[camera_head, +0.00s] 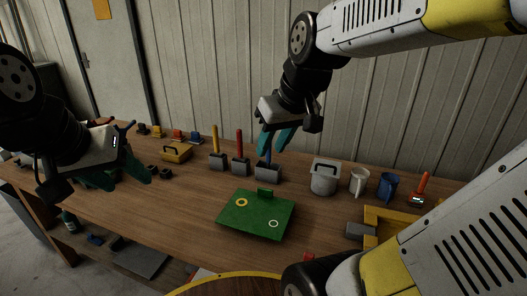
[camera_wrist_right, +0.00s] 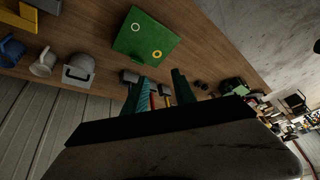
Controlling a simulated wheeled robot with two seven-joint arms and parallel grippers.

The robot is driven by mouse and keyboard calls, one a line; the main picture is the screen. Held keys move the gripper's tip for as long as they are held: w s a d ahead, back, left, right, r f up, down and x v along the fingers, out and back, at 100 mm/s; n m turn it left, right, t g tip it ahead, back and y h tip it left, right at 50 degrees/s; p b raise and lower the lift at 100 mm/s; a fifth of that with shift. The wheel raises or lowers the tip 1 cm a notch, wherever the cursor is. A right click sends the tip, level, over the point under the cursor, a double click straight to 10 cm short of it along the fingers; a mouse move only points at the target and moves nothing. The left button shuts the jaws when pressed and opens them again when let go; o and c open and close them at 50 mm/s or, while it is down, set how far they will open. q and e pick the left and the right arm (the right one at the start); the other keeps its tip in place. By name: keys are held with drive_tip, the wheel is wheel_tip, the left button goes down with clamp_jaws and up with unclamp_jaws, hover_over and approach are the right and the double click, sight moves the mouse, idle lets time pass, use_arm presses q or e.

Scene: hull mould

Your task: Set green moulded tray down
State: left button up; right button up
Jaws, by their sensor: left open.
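The green moulded tray (camera_head: 257,222) lies on the wooden workbench, near its front edge. It has a yellow ring, a white ring and a small upright green tab at its back edge. The tray also shows in the right wrist view (camera_wrist_right: 133,44), apart from the fingers. My right gripper (camera_head: 277,139) is above the back of the bench, behind the tray, with its teal fingers apart and nothing between them. My left gripper (camera_head: 128,174) is over the left part of the bench, away from the tray, open and empty.
Several scrapers with coloured handles (camera_head: 239,166) stand behind the tray. A grey lidded pot (camera_head: 323,178), a white mug (camera_head: 358,182) and a blue mug (camera_head: 388,186) stand to the right. A yellow frame (camera_head: 400,216) lies at the right. The bench is clear left of the tray.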

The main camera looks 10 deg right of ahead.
drive_tip(key=s, duration=0.2)
drive_tip(key=s+m+t, duration=0.1)
drive_tip(key=s+a+m, duration=0.1)
drive_tip(key=s, duration=0.1)
drive_tip(key=shift+s, duration=0.35)
drive_tip(key=shift+r, duration=0.1)
idle(0.7)
